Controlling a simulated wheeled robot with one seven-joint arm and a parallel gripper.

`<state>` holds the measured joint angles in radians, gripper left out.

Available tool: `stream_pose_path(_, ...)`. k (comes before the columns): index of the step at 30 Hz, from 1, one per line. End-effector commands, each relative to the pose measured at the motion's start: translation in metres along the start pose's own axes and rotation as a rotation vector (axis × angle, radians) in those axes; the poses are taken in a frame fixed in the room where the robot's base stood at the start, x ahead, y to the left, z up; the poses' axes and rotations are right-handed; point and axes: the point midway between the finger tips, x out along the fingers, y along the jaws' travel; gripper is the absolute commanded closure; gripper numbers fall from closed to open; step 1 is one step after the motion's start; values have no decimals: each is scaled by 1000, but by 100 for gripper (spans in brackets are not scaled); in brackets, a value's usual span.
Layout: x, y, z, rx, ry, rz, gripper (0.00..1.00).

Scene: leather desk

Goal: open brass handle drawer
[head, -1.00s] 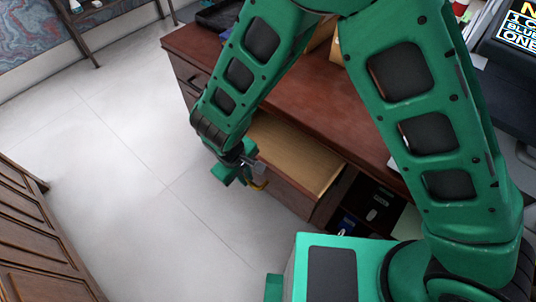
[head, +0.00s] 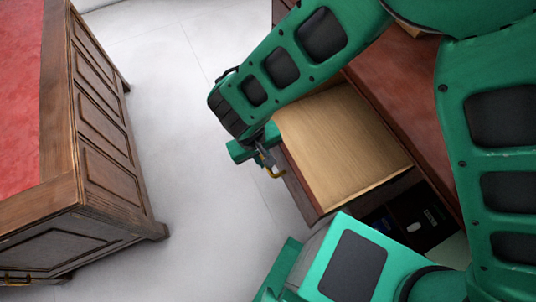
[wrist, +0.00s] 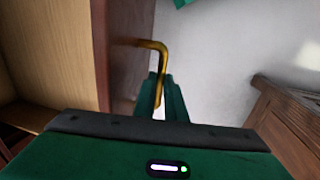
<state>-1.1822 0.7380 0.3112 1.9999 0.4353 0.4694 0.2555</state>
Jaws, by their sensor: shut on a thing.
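The drawer (head: 340,140) is pulled well out of the desk, with its bare light-wood inside showing in the head view. Its brass handle (head: 277,174) is on the drawer's front face, and it also shows as a bent bar in the wrist view (wrist: 152,44). My gripper (head: 262,158) is at the handle, in front of the drawer face. In the wrist view my gripper (wrist: 162,98) has its fingers around the lower end of the brass bar and is shut on it. My arm hides part of the desk.
The reddish-brown desk (head: 395,80) stands behind the drawer. An open compartment (head: 415,215) with small items lies beside the drawer. A wooden cabinet with a red top (head: 110,130) stands at the left. Pale floor (head: 200,200) between them is clear.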

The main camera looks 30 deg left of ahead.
Motion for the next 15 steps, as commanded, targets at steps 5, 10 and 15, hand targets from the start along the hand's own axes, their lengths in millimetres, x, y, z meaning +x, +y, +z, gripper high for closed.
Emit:
stream_pose_path(5, -1, 0, 0, 0, 0, 0, 73)
stream_pose_path(10, 0, 0, 0, 0, 0, 0, 71)
stream_pose_path(15, -2, 0, 0, 0, 1, 0, 71)
